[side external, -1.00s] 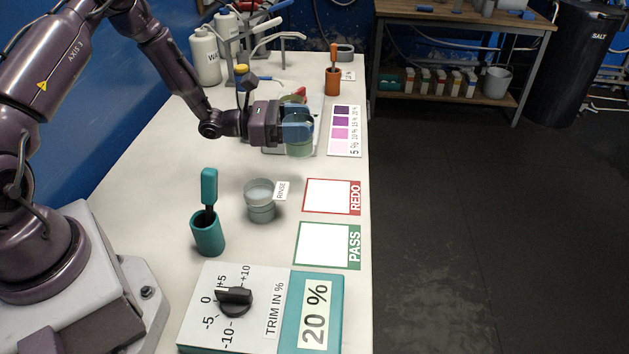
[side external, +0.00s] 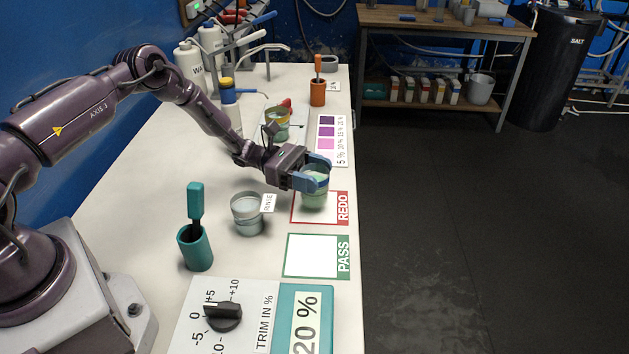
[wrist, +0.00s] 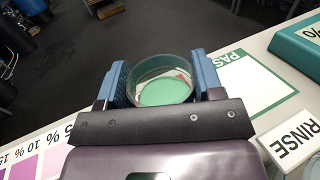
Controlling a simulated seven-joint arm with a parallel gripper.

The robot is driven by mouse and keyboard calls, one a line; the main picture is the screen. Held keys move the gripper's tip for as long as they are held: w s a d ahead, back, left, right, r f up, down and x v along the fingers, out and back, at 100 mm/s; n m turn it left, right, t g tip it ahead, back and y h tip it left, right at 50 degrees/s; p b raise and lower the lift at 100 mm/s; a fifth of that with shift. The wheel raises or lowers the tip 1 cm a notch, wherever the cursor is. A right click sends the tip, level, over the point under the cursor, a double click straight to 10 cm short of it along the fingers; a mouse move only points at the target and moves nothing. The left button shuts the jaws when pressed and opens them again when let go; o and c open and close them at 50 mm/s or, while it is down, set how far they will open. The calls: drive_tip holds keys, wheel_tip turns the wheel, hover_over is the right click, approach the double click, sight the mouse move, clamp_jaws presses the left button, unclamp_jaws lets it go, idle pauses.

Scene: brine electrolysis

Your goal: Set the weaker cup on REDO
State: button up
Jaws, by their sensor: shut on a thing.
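My gripper (side external: 312,178) is shut on a clear cup (side external: 314,198) with pale green contents. The cup is upright over the far part of the red-edged REDO card (side external: 341,208); I cannot tell whether it touches the card. In the wrist view the cup (wrist: 163,92) sits between the blue fingers (wrist: 160,82), and a bit of red shows through it. Another cup (side external: 277,128), with yellowish and green tones, stands farther back, behind my arm.
The green-edged PASS card (side external: 316,256) lies empty in front of REDO. A rinse cup (side external: 247,214) with its RINSE label (side external: 268,203) stands to the left. A teal holder (side external: 195,248) and the trim dial (side external: 222,316) are nearer. A purple colour chart (side external: 326,140) lies behind.

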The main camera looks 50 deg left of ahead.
drive_tip(key=shift+f, duration=0.85)
drive_tip(key=shift+f, duration=0.15)
drive_tip(key=o, duration=1)
